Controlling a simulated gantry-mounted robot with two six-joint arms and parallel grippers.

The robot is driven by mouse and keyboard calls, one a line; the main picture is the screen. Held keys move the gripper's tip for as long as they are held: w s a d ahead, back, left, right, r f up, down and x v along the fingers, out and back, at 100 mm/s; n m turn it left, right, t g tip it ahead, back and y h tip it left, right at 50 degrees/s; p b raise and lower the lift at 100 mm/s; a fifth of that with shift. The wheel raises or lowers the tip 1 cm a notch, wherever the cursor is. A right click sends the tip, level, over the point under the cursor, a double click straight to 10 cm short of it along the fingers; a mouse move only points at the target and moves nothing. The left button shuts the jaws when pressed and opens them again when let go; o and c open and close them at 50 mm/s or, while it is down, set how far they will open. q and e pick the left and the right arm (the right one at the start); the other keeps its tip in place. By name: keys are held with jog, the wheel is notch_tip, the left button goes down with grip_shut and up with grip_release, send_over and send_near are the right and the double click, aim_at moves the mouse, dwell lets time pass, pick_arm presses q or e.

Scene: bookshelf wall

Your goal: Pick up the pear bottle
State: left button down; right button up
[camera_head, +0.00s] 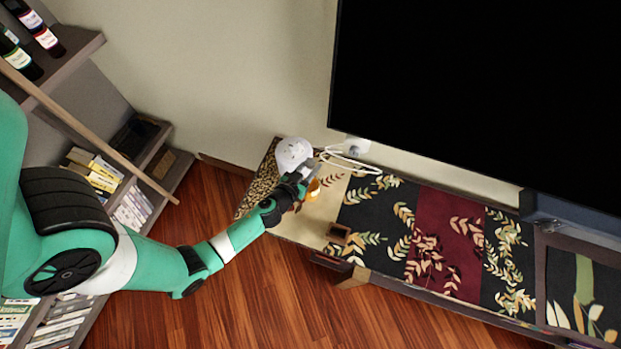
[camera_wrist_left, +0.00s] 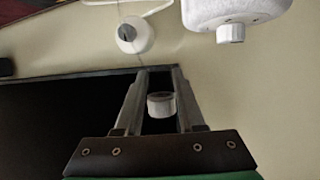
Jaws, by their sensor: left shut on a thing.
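My left gripper (camera_head: 308,178) is over the left end of the low cabinet, beside a white rounded object. In the left wrist view my left gripper (camera_wrist_left: 156,92) has its two fingers around a small pale cylindrical piece, and it is shut on it. I take this for the top of the pear bottle (camera_wrist_left: 160,105). In the head view a small orange-yellow part of the pear bottle (camera_head: 313,190) shows at the fingers; the gripper hides the rest. I cannot tell whether the bottle touches the cabinet top. My right gripper is not in view.
The white rounded object (camera_head: 293,153) and a white cable (camera_head: 346,160) are close to the gripper. A large black screen (camera_head: 480,90) is behind. Shelves (camera_head: 150,150) stand left.

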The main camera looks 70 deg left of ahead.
aim_at(311, 162)
pick_arm(q)
jog(key=shift+r, duration=0.2)
dwell(0.3)
jog(key=shift+r+p, duration=1.3)
jog(key=shift+r, duration=0.45)
jog(key=s+d+r+p, duration=0.2)
jog(key=s+d+r, duration=0.6)
jog(key=d, duration=0.3)
jog(key=shift+d+r, duration=0.35)
jog(key=shift+r, duration=0.35)
